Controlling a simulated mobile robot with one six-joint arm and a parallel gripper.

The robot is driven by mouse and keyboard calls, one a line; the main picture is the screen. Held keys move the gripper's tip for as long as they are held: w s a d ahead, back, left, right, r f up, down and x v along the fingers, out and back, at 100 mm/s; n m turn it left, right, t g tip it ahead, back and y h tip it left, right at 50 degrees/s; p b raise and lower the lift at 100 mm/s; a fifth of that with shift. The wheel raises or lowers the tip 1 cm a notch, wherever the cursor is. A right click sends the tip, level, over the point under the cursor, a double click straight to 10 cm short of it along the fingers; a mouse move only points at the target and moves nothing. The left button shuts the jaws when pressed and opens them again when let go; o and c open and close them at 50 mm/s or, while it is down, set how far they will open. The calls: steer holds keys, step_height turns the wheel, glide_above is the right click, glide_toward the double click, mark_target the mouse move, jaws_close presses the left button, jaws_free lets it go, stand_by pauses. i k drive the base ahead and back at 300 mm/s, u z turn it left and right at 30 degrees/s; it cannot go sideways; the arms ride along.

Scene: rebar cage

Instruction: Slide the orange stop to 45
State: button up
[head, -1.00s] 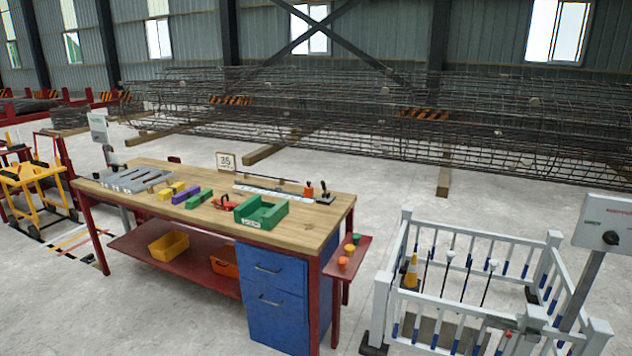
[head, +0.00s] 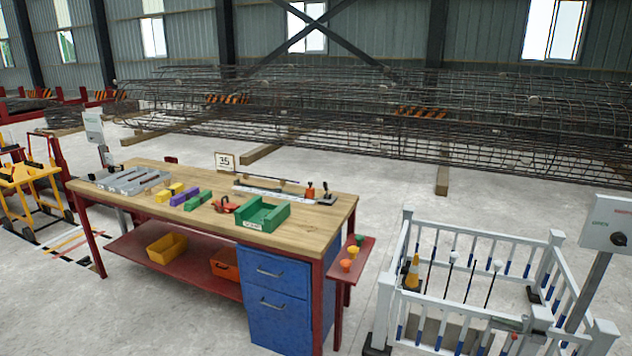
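A wooden-topped workbench (head: 155,180) stands left of centre in the head view. A long pale scale or rail (head: 262,192) lies along its back edge. A small orange piece (head: 310,191) stands at the right end of this rail and looks like the orange stop; its exact reading is too small to tell. A small card (head: 225,161) behind the rail appears to read 35, not 45. My gripper is not in view.
The bench also bears a grey slotted plate (head: 132,179), yellow and purple blocks, a red-orange clamp-like item (head: 224,205) and a green tray (head: 263,214). A white fenced pen (head: 462,290) stands at right. Open floor lies between pen and rebar cage (head: 400,115).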

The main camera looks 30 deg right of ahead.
mark_target(310, 191)
steer(key=i, duration=1)
